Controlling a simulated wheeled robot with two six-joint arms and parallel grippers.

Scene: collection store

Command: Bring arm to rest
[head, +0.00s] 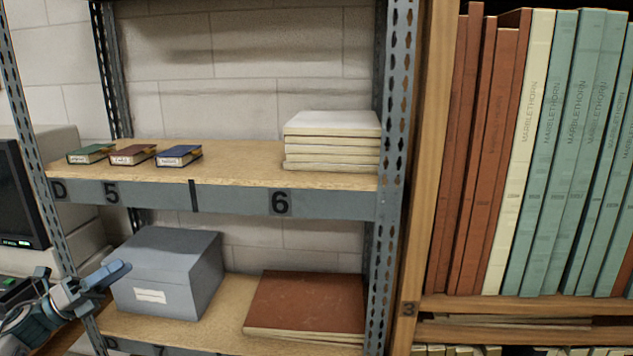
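My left gripper (115,273) comes in at the lower left, in front of the metal shelving and just left of the grey lidded box (186,272). Its blue-grey fingers point right and slightly up and overlap from this angle, so I cannot tell whether they are open or shut. I see nothing held in it. I cannot tell whether it touches the box. My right gripper is not in view.
The upper shelf (235,165) bears three small books (132,155) and a pale stack (331,141). A flat red-brown volume (308,303) lies on the lower shelf. Perforated posts (391,180) and a wooden bookcase (423,170) stand right. A dark screen (18,195) is left.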

